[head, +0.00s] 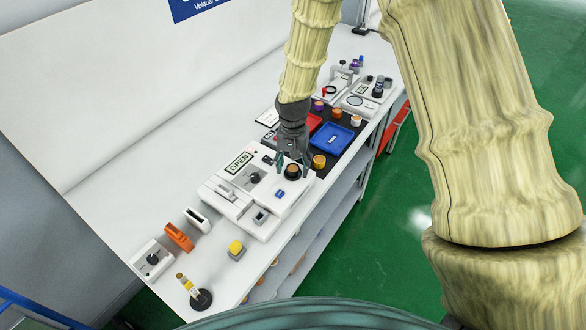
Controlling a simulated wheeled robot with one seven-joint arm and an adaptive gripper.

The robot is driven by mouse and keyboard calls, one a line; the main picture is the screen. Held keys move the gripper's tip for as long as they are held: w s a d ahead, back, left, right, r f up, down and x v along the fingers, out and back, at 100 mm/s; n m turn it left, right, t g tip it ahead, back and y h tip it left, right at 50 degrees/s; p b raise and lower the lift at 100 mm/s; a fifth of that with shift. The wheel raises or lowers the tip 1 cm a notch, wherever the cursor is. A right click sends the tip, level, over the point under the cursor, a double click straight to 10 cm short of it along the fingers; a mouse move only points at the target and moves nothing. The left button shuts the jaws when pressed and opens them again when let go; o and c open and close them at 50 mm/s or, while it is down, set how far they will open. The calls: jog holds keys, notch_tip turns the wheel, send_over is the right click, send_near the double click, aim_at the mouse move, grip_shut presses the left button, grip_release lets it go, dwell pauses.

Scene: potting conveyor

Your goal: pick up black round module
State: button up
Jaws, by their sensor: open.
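The gripper hides part of the module's far side.
A yellow-topped block (236,249) and orange holder (178,237) are nearer.

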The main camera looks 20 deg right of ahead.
jog(key=shift+w+f, duration=0.1)
jog(key=shift+f, duration=0.25)
jog(key=c, duration=1.1)
jog(key=shift+r, duration=0.1)
